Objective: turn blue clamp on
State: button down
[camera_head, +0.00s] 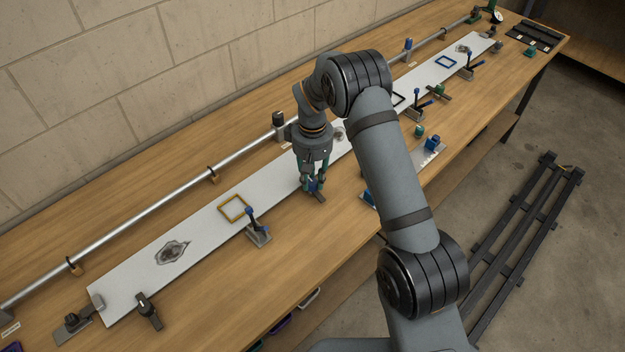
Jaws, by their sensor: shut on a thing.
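My gripper (313,186) points down at the front edge of the long white board, near the middle of the bench. It is shut on a blue clamp (319,196), whose dark base shows just below the fingers. The fingers hide most of the blue handle, so its angle cannot be told. Another blue-handled clamp (252,221) stands at the board's front edge to the left, handle upright. More blue-handled clamps stand to the right, one (417,101) behind my arm and one (470,61) farther off.
The white board (205,228) carries a yellow square frame (235,208) and a grey patch (172,252). A metal tube (150,219) runs along the back. A black-handled clamp (147,308) stands front left. A blue block on a plate (432,143) sits right of my arm.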

aim_at(312, 181)
jog(key=shift+n, duration=0.9)
jog(key=c, duration=1.6)
grip_release()
jog(key=shift+o, duration=0.6)
notch_tip(312, 181, up, 12)
